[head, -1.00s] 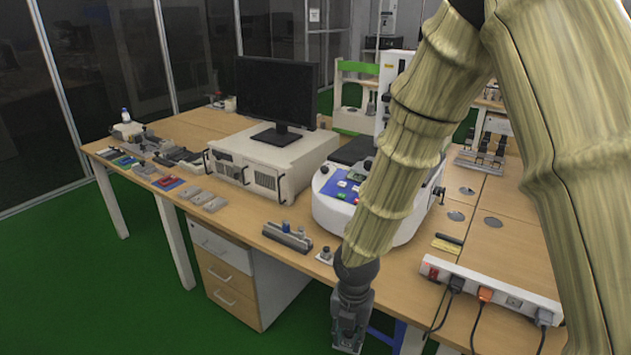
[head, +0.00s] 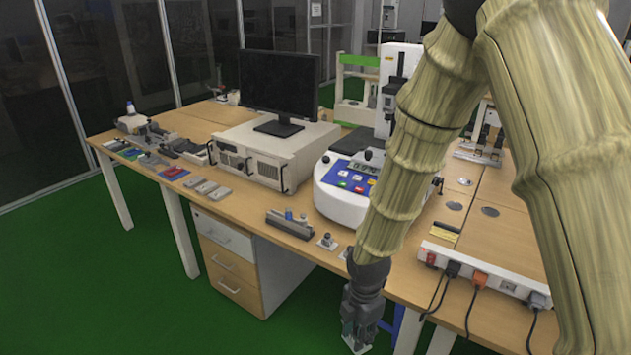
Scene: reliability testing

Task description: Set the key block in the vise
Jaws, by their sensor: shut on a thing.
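My gripper (head: 357,338) hangs low in the head view, in front of the table's near edge and below the tabletop, pointing down. It is shut on a small pale piece, which I take to be the key block; the fingers hide most of it and its shape is unclear. A long grey metal fixture with a blue part on top (head: 289,223) lies near the table's front edge, left of my gripper. It looks like the vise, but I cannot be sure. My gripper is apart from it.
A small grey part on a pale base (head: 327,242) stands right of the fixture. Behind are a white machine with a blue panel (head: 345,182), a beige case (head: 262,157) and a monitor (head: 279,90). A power strip (head: 485,271) with cables lies right. Grey blocks (head: 206,188) lie left.

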